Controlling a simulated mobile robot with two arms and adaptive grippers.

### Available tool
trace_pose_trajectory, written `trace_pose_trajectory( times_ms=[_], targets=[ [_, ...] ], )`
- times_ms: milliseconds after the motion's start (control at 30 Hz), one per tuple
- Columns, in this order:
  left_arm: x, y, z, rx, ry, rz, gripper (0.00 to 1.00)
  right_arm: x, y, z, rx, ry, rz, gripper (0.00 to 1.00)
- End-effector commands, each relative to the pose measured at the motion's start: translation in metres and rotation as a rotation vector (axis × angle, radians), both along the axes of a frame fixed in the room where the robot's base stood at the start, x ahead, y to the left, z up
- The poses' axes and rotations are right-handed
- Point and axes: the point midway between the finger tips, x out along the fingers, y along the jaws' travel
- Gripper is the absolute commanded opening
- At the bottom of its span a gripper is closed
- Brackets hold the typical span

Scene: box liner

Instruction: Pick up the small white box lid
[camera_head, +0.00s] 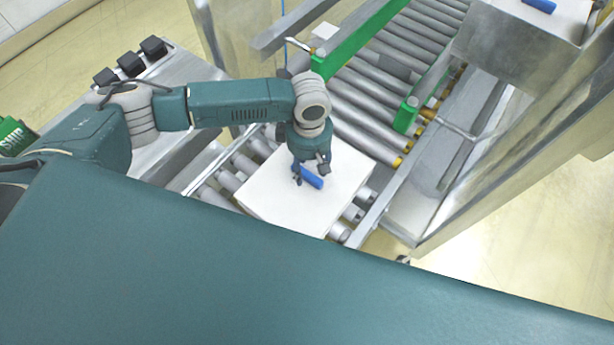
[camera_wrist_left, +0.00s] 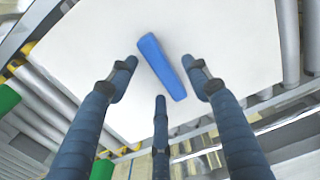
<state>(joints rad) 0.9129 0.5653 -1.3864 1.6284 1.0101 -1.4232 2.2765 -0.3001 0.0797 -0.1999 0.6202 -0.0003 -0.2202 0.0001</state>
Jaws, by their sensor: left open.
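The white box lid (camera_head: 285,203) lies flat on the conveyor rollers in the head view, with a blue handle (camera_head: 309,178) on its top. My left gripper (camera_head: 308,176) is over the lid, at the blue handle. In the left wrist view, the white lid (camera_wrist_left: 222,45) fills the upper middle and the blue handle (camera_wrist_left: 161,67) lies slanted across it. My left gripper (camera_wrist_left: 160,85) is open, with its fingers apart around the handle and not closed on it. Whether the fingertips touch the lid cannot be told. My right gripper is not in view.
The roller conveyor (camera_head: 365,105) runs to the upper right between green guides (camera_head: 345,50). A metal frame stands to the right, with another white lid bearing a blue handle (camera_head: 541,5) at the top. Black blocks (camera_head: 131,63) sit on a metal surface at the left.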

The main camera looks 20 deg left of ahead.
Motion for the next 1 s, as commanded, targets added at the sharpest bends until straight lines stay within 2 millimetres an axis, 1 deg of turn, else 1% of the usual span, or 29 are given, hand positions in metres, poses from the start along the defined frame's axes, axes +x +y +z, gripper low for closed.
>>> trace_pose_trajectory(
  times_ms=[100, 333, 367, 400, 467, 500, 567, 600, 867, 1000],
  targets=[
    [-0.0005, -0.0001, -0.009, 0.0, 0.001, -0.001, 0.49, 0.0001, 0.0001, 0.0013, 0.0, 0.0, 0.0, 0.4],
    [-0.0004, -0.0003, -0.0102, 0.0, 0.0, -0.001, 0.49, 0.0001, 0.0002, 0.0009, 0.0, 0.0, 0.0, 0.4],
    [-0.0004, -0.0003, -0.0101, 0.0, 0.0, -0.001, 0.43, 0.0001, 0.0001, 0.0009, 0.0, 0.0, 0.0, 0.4],
    [-0.0004, -0.0003, -0.0101, 0.0, 0.0, -0.001, 0.35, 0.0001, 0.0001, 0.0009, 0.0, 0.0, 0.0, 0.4],
    [-0.0004, -0.0002, -0.01, 0.0, 0.0, -0.001, 0.23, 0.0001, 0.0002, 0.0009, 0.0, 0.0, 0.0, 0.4],
    [-0.0004, -0.0002, -0.01, 0.0, 0.0, -0.001, 0.15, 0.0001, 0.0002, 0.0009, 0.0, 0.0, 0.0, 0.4],
    [-0.0004, -0.0002, -0.0099, 0.0, 0.0, -0.001, 0.03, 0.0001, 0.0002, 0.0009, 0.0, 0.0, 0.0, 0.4],
    [-0.0003, -0.0001, -0.0098, 0.0, 0.0, -0.001, 0.0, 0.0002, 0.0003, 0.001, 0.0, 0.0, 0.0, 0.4],
    [0.0, -0.0002, -0.0088, 0.0, -0.001, -0.001, 0.0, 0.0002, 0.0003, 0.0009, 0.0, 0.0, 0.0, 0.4],
    [0.0003, -0.0002, -0.0027, -0.001, -0.001, -0.001, 0.0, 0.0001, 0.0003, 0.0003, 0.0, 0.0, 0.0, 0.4]
  ],
)
